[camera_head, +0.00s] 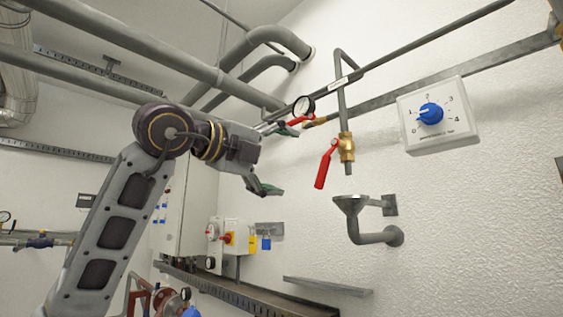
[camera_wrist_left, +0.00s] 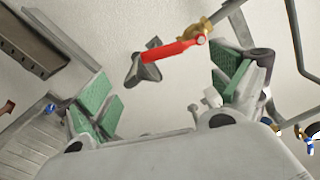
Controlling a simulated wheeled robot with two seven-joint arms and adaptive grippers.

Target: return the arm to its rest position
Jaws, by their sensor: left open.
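My left arm comes in from the left in the head view, and its gripper (camera_head: 277,160) is open and empty, in front of the wall. In the left wrist view the green pads of the left gripper (camera_wrist_left: 165,92) stand wide apart with nothing between them. A brass valve (camera_head: 346,147) with a red lever (camera_head: 325,166) hangs on a pipe to the right of the gripper. The red lever also shows in the wrist view (camera_wrist_left: 172,50), beyond the fingers. My right gripper is in neither view.
A funnel drain (camera_head: 352,204) sits on the wall below the valve. A dial box (camera_head: 438,115) with a blue knob is at right. Large grey pipes (camera_head: 160,50) cross above my arm. A metal ledge (camera_head: 326,285) is below.

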